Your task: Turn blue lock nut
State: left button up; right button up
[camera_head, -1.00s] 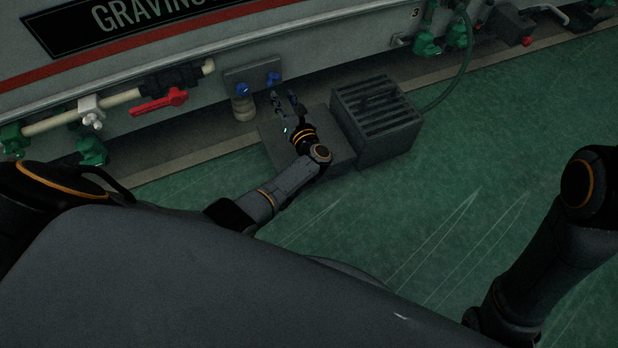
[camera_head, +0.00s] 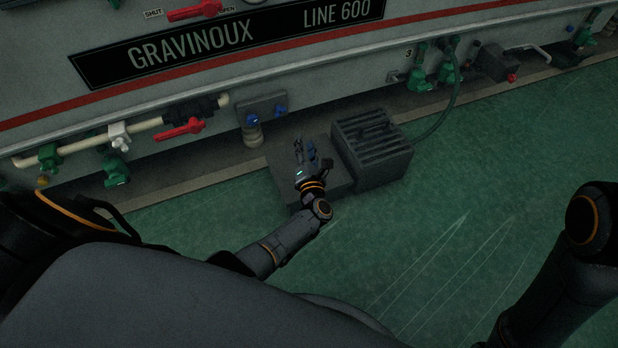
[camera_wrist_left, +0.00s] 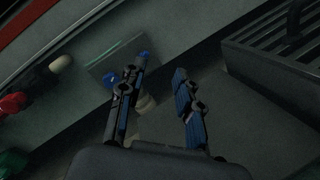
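Two blue lock nuts sit on a small grey plate (camera_head: 266,104) low on the machine's side: a left one (camera_head: 253,120) and a right one (camera_head: 280,111). A pale cylindrical fitting (camera_head: 253,138) is below the left nut. My left gripper (camera_head: 306,148) is open and empty, apart from the nuts, in front of and below the plate. In the left wrist view, its blue-padded fingers (camera_wrist_left: 159,70) are spread. One blue nut (camera_wrist_left: 146,55) shows just past the left fingertip; another (camera_wrist_left: 111,78) is left of that finger. My right gripper is out of view.
A dark grey slatted box (camera_head: 372,150) stands right of my left gripper, beside a flat grey block (camera_head: 285,170). A red-handled valve (camera_head: 181,130) on a pale pipe is at left. Green valves and a hose (camera_head: 455,105) are at right. Green floor is open in front.

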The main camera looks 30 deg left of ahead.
pick_arm(q)
jog(key=s+d+m+g+h+p, duration=0.1)
jog(key=s+d+m+h+p, duration=0.2)
jog(key=s+m+p, duration=0.3)
jog(key=s+d+r+m+g+h+p, duration=0.1)
jog(key=s+d+m+h+p, duration=0.3)
jog(key=s+m+p, duration=0.3)
jog(key=m+h+p, duration=0.1)
jog(key=m+p, duration=0.4)
jog(key=p, duration=0.1)
jog(key=shift+d+r+h, duration=0.2)
jog(key=shift+d+h, duration=0.1)
jog(key=shift+h, duration=0.1)
jog(key=shift+w, duration=0.15)
